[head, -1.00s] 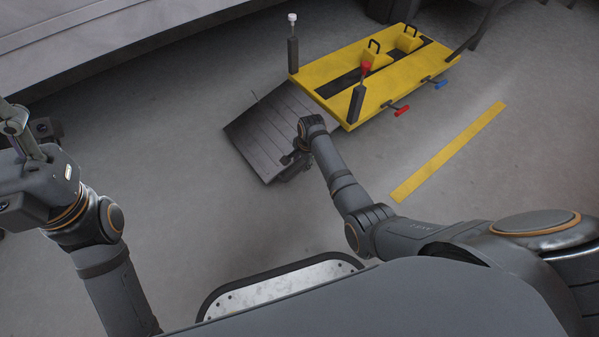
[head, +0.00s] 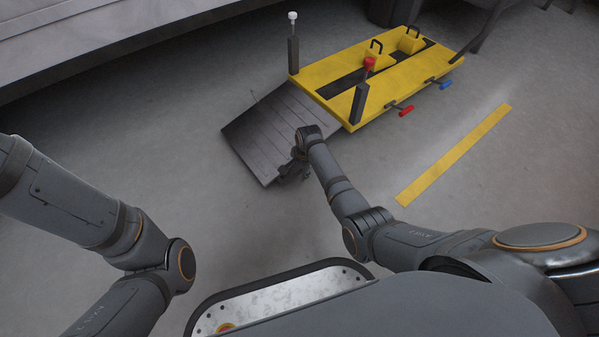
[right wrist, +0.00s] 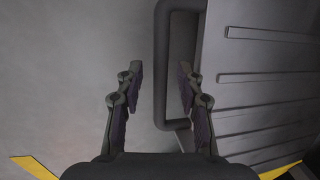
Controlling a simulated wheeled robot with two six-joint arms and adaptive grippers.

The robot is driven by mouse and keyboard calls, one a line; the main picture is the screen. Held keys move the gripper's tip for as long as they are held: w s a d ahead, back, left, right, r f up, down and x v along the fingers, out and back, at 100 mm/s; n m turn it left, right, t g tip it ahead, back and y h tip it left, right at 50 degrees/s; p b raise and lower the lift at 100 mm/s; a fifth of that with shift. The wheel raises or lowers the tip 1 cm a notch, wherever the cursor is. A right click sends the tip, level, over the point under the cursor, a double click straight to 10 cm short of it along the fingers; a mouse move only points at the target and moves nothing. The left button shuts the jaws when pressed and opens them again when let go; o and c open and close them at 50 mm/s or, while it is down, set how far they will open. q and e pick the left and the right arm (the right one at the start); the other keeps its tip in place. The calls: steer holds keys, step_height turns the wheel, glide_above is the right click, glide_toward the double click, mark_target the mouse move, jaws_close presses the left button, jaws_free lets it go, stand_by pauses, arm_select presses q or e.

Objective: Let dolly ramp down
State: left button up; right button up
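The yellow dolly (head: 395,95) stands on the floor at the upper right of the head view. Its dark grey ribbed ramp (head: 272,130) extends from its left end; I cannot tell whether the outer edge touches the floor. The ramp also shows in the right wrist view (right wrist: 262,60), with a dark U-shaped handle (right wrist: 161,60) on its side. My right gripper (right wrist: 160,75) is open, with the handle's long bar showing between its fingers and no grip on it. In the head view it is mostly hidden at the ramp's near side. My left gripper is out of view.
A post with a red knob (head: 369,64) and one with a white knob (head: 292,18) rise from the dolly's ramp end. Red (head: 406,110) and blue (head: 446,85) levers stick out of its near side. A yellow floor stripe (head: 455,155) lies nearby. The surrounding floor is clear.

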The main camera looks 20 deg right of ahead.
jaws_close()
stand_by(0.3)
steer(key=shift+r, duration=0.1)
